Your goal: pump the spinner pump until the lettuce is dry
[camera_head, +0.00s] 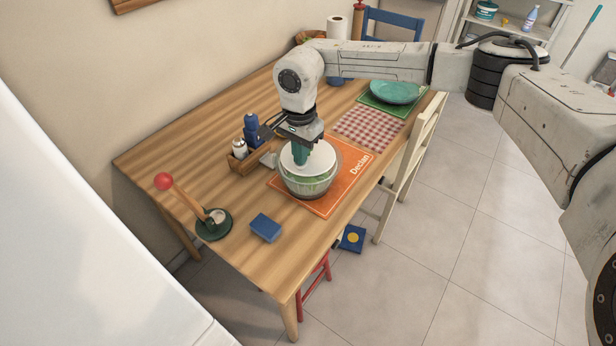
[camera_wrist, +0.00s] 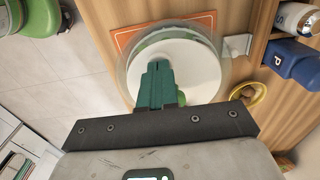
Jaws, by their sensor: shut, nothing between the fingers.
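The salad spinner (camera_head: 309,186) is a clear bowl with a white lid and green lettuce (camera_head: 306,189) inside. It stands upright on an orange placemat (camera_head: 341,189) marked "Declan". In the wrist view the round white lid (camera_wrist: 196,62) fills the upper middle, with a green area along its far edge. My gripper (camera_head: 301,160) points down over the middle of the lid. Its green fingers (camera_wrist: 159,72) are shut together with nothing between them. They hide the lid's centre, so I cannot see the pump or tell whether the fingertips touch it.
A wooden caddy (camera_head: 246,160) with a blue bottle (camera_head: 251,126) and a shaker (camera_head: 239,147) stands left of the bowl. A blue box (camera_head: 265,228) and a red-knobbed stick on a green base (camera_head: 214,224) are nearer. A white chair (camera_head: 407,172) is at the right.

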